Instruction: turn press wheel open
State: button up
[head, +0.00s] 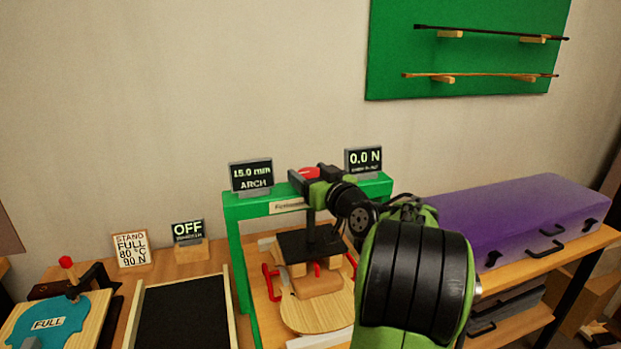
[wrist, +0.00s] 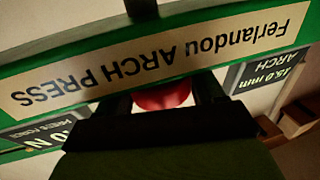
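The press wheel (wrist: 162,97) is red and sits on top of the green press frame (head: 236,240); only part of it shows in the head view (head: 309,172). My gripper (head: 311,175) is at the wheel, above the crossbeam. In the wrist view its two dark fingers (wrist: 161,100) stand apart, one on each side of the red wheel, which fills most of the gap. Whether the fingers press on the wheel or only stand around it does not show. Under the beam, a black press plate (head: 305,243) is above a wooden violin plate (head: 318,312).
Displays on the beam read 15.0 mm ARCH (head: 251,176) and 0.0 N (head: 363,161). Red clamps (head: 271,284) flank the press bed. A purple case (head: 510,215) lies to the right. An OFF sign (head: 188,231) and a dark tray (head: 182,312) are to the left.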

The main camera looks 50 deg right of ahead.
jog(key=o, duration=0.4)
jog(key=shift+c, duration=0.2)
jog(key=b+v, duration=0.6)
jog(key=v, duration=0.9)
jog(key=shift+s, duration=0.35)
jog(key=shift+a, duration=0.1)
